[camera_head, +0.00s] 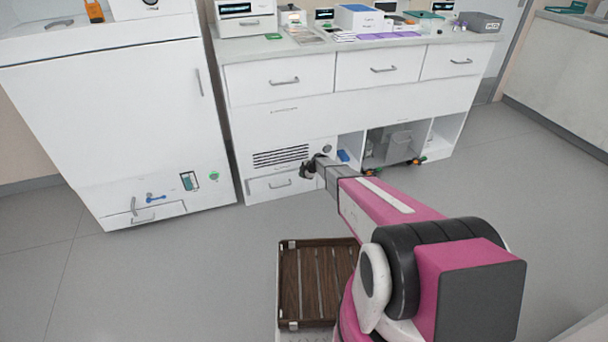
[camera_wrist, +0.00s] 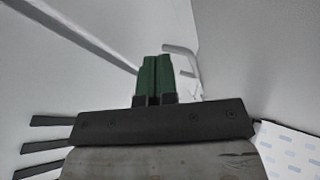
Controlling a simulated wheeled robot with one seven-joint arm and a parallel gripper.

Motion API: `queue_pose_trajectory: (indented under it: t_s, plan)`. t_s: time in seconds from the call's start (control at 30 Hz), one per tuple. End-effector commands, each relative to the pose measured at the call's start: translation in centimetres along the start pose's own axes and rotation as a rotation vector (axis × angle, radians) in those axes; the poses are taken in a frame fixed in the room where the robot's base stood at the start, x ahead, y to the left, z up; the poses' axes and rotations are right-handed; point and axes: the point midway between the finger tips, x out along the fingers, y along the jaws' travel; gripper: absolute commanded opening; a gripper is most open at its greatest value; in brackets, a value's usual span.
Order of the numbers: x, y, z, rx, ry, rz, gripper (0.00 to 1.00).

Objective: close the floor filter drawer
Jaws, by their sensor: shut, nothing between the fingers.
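A low white drawer (camera_head: 262,189) with a grey bar handle (camera_head: 280,184) sits near the floor in the middle cabinet, below a slotted vent (camera_head: 280,156). A dark line shows at its left edge; I cannot tell how far it stands out. My gripper (camera_head: 308,170) is just right of and above this drawer, by the cabinet front. In the wrist view my gripper's green fingers (camera_wrist: 155,75) are together and empty. A pale grey bent handle (camera_wrist: 181,50) shows just right of the fingertips, and I cannot tell whether they touch it.
Dark vent slats (camera_wrist: 45,147) show at the wrist view's lower left. A wooden slatted crate (camera_head: 315,283) stands on the floor in front. Another low drawer (camera_head: 165,212) is in the left cabinet. An open bay with a grey bin (camera_head: 395,140) lies to the right. Floor at left is clear.

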Motion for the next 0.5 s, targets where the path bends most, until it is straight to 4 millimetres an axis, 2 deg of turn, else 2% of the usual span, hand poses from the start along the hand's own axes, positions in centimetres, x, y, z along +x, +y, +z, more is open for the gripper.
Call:
queue_pose_trajectory:
  t_s: [0.07, 0.1, 0.5]
  plan:
    - [-0.2, -0.7, -0.6, 0.0, 0.0, -0.003, 0.0]
    - [-1.3, -0.6, -0.5, 0.0, -0.001, -0.001, 0.0]
    - [-8.7, -0.7, -0.5, 0.0, 0.0, -0.003, 0.0]
